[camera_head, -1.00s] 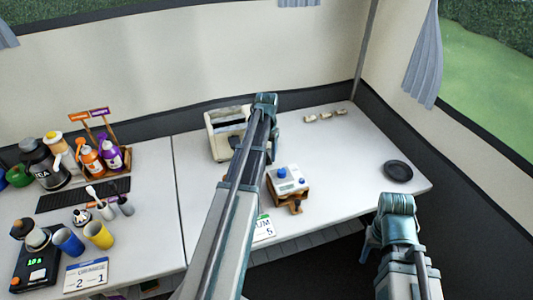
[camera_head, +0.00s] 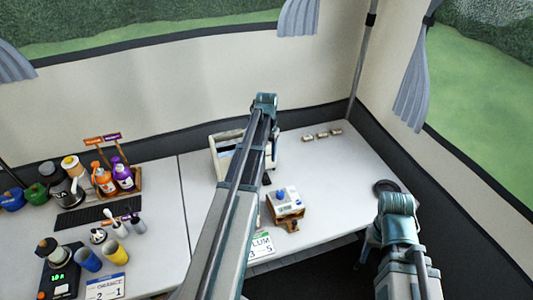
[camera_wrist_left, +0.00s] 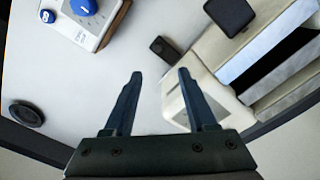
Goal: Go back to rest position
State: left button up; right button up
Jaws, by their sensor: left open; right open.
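My left gripper (camera_wrist_left: 159,73) shows in the left wrist view with its two dark fingers apart and nothing between them. It is over the white table, between the device with blue knobs (camera_wrist_left: 82,22) and a pale box-like appliance (camera_wrist_left: 172,103). In the head view my left arm reaches up the middle and hides part of that appliance (camera_head: 218,150); its gripper cannot be made out there. My right arm stands at the lower right, showing only its upper links; its gripper is hidden.
The device (camera_head: 285,203) stands on a wooden stand near the white table's (camera_head: 330,195) front edge. A black plate (camera_head: 385,187) lies at the right end. Bottles (camera_head: 123,176), cups (camera_head: 115,252) and a scale (camera_head: 60,270) crowd the left side. The right half of the table has free room.

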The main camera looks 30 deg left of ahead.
pick_arm(q)
jog(key=shift+r+p, duration=0.4)
jog(key=shift+r, duration=0.45)
jog(key=s+d+m, duration=0.1)
jog(key=s+d, duration=0.5)
jog(key=d, duration=0.5)
jog(key=s+d+m, duration=0.2)
jog(key=s+d, duration=0.5)
jog(key=d, duration=0.4)
jog(key=s+d+m+y, duration=0.1)
jog(key=s+d, duration=0.5)
jog(key=d, duration=0.6)
jog(key=shift+s+m, duration=0.35)
jog(key=shift+m, duration=0.05)
